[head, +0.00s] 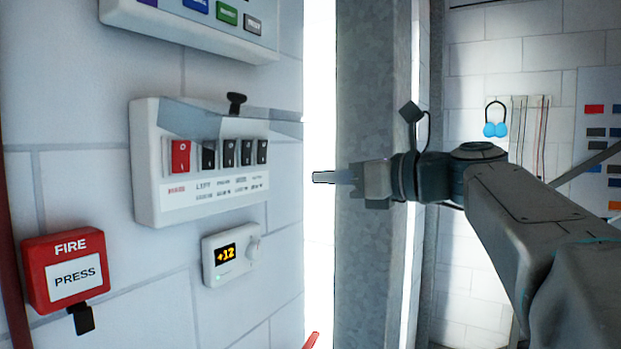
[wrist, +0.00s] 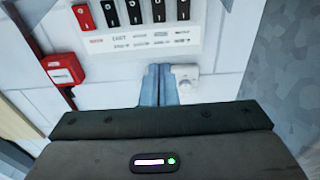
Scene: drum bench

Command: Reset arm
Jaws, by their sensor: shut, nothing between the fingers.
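My gripper (head: 324,177) is at the middle of the head view, its fingers pointing left toward the wall. It is shut and empty. In the wrist view its two fingers (wrist: 158,85) lie together, over the white wall below the switch panel. My arm reaches in from the right side of the head view. The fingertips show no contact with the switch panel (head: 148,185), which is to their left. The panel has one red switch (head: 180,156) and several black ones, with a raised clear cover along its top.
A thermostat (head: 230,254) reading +12 is below the panel. A red fire call box (head: 65,270) is at lower left. A panel with coloured buttons (head: 190,28) is above. A grey metal post (head: 362,90) stands behind my gripper. Blue ear defenders (head: 495,129) hang on the far wall.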

